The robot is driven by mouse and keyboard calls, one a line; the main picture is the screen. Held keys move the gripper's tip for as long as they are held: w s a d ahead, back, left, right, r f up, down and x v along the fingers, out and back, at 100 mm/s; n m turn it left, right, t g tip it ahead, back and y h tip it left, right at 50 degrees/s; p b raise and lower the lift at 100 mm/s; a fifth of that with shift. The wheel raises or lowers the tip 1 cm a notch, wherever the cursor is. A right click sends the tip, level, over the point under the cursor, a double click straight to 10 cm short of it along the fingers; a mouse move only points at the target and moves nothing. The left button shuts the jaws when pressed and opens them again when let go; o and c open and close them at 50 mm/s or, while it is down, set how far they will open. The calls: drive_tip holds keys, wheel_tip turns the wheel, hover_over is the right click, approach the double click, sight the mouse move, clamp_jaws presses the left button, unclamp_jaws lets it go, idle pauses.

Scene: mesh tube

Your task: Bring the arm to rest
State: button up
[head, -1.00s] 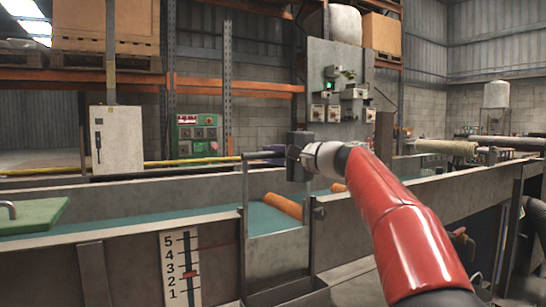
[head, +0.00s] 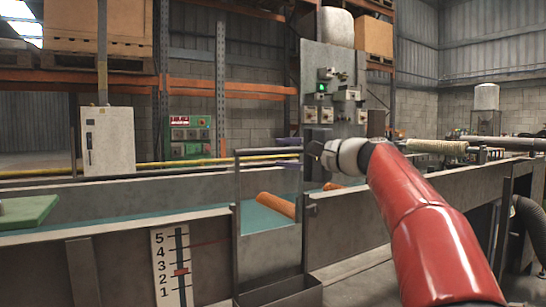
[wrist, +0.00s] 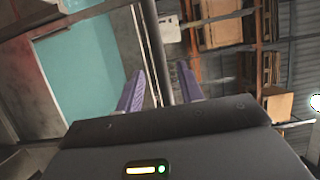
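My gripper (head: 290,143) is at the end of my red and white arm (head: 425,215), just beyond the top bar (head: 268,151) of a metal gate frame. In the wrist view its two purple fingers (wrist: 159,72) are spread apart, with nothing clamped between them. A grey bar (wrist: 148,45) shows between the fingers in that picture; whether it lies within their reach I cannot tell. My arm is still stretched out over the channel.
The gate stands across a metal-walled channel with a teal bed (head: 110,226). Orange cylinders (head: 276,205) lie behind the gate. A numbered scale (head: 172,265) has its red pointer between 2 and 3. A control panel (head: 335,85) stands behind, and a green slab (head: 25,212) lies at left.

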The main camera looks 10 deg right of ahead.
drive_tip(key=shift+s+d, duration=0.4)
drive_tip(key=shift+s, duration=0.2)
drive_tip(key=s+a+f+n+g+h+p, duration=0.1)
drive_tip(key=s+a+f+n+g+h, duration=0.2)
drive_tip(key=s+f, duration=0.4)
drive_tip(key=s+a+f+n+g+h, duration=0.1)
drive_tip(key=s+a+f+g+h, duration=0.15)
drive_tip(key=s+a+f, duration=0.5)
drive_tip(key=s+d+f+n+g+h, duration=0.1)
drive_tip(key=s+d+f+n+h, duration=0.2)
drive_tip(key=s+f, duration=0.6)
drive_tip(key=s+d+f+n+g+h+p, duration=0.1)
drive_tip(key=s+d+f+n+h, duration=0.2)
drive_tip(key=s+f, duration=0.6)
wheel_tip(320, 180, down, 4)
drive_tip(key=shift+s+d+f+g, duration=0.2)
drive_tip(key=shift+s+d+g, duration=0.05)
drive_tip(key=shift+s+g, duration=0.15)
